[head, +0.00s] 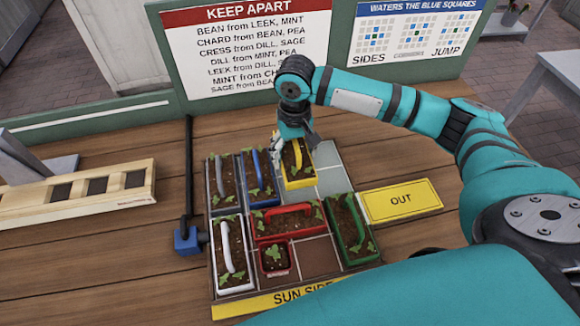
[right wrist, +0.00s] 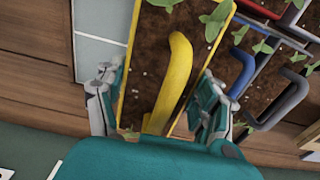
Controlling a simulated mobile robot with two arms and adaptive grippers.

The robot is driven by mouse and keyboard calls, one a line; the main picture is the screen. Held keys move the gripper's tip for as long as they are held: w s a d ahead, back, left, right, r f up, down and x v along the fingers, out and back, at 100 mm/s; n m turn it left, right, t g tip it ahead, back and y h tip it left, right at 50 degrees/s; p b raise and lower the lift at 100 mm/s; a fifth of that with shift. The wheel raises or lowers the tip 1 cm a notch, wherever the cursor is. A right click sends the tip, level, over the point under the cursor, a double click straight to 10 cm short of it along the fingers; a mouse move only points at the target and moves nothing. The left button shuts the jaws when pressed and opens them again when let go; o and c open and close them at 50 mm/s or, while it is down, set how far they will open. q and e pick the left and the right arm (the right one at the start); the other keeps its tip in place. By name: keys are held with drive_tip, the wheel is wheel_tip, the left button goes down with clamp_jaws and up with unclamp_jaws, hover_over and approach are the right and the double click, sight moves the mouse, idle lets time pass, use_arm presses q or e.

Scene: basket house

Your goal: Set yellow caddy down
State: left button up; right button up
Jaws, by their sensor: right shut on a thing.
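The yellow caddy (head: 298,183) is a narrow soil-filled box with a yellow handle and small green plants. It is at the back of the tiled tray (head: 330,182), just right of the blue caddy. My right gripper (head: 294,138) is at its far end. In the right wrist view my right gripper (right wrist: 160,100) has a finger on each side of the yellow caddy (right wrist: 171,85), shut on it. I cannot tell whether its base touches the tray. My left gripper is not in view.
Grey (head: 222,195), blue (head: 266,202), white (head: 236,288), red (head: 285,236) and green (head: 352,232) caddies and a small red pot (head: 275,271) fill other places. Grey tiles right of the yellow caddy are bare. A yellow OUT plate (head: 400,215) lies right; a blue-ended black rod (head: 188,170) lies left.

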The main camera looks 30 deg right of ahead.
drive_tip(key=shift+f, duration=2.85)
drive_tip(key=o, duration=1.1)
drive_tip(key=shift+f, duration=0.15)
wheel_tip(320, 180, up, 12)
drive_tip(key=shift+r, duration=0.15)
